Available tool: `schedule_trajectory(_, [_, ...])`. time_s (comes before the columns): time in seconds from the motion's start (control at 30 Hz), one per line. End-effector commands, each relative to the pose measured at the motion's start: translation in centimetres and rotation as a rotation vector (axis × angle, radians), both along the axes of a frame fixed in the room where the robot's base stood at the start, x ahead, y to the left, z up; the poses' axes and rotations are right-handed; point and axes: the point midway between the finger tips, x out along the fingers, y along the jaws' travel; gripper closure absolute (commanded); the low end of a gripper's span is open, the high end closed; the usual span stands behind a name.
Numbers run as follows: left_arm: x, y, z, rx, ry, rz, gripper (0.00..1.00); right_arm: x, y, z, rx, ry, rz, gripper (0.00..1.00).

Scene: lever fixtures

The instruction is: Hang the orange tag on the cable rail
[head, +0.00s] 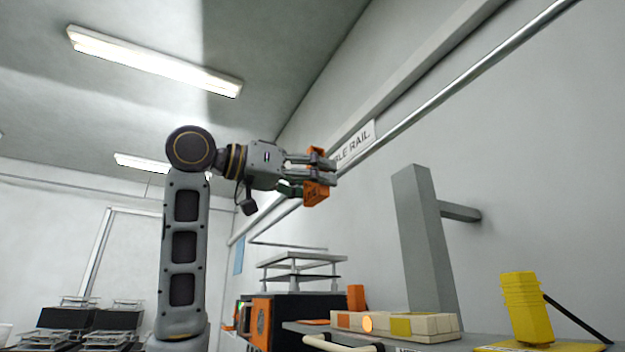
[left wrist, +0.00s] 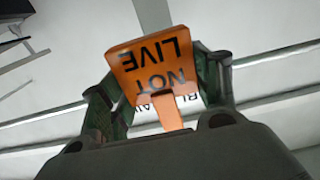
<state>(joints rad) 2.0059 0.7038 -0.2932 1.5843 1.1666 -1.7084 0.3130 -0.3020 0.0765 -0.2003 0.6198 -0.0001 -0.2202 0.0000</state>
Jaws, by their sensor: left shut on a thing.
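The orange tag (head: 316,193) reads "NOT LIVE" in the left wrist view (left wrist: 150,62), where it appears upside down. My left gripper (head: 312,172) is shut on the tag, raised in front of the wall. The gripper's green-padded fingers (left wrist: 160,85) show on both sides of the tag. The cable rail (head: 450,95) is a metal bar running diagonally along the wall, and it also shows in the left wrist view (left wrist: 275,56). Tag and gripper overlap the rail in the head view; I cannot tell whether the tag touches it. My right gripper is not in view.
A sign (head: 354,145) reading "…BLE RAIL" is beside the rail, partly hidden by the gripper. Below are a grey lever (head: 425,245) on the wall, a pale box with coloured blocks (head: 430,326) and a yellow device (head: 525,308).

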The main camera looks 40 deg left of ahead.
Motion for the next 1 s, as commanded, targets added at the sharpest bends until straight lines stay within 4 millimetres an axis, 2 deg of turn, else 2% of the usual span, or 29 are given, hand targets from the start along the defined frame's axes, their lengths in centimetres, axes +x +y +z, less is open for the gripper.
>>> schedule_trajectory(0.37, [1.5, -0.6, 0.0, 0.000, 0.000, -0.001, 0.62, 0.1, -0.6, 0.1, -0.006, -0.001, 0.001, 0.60])
schedule_trajectory(1.0, [4.4, -1.8, 0.0, 0.000, 0.000, -0.001, 0.62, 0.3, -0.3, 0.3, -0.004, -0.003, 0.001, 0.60])
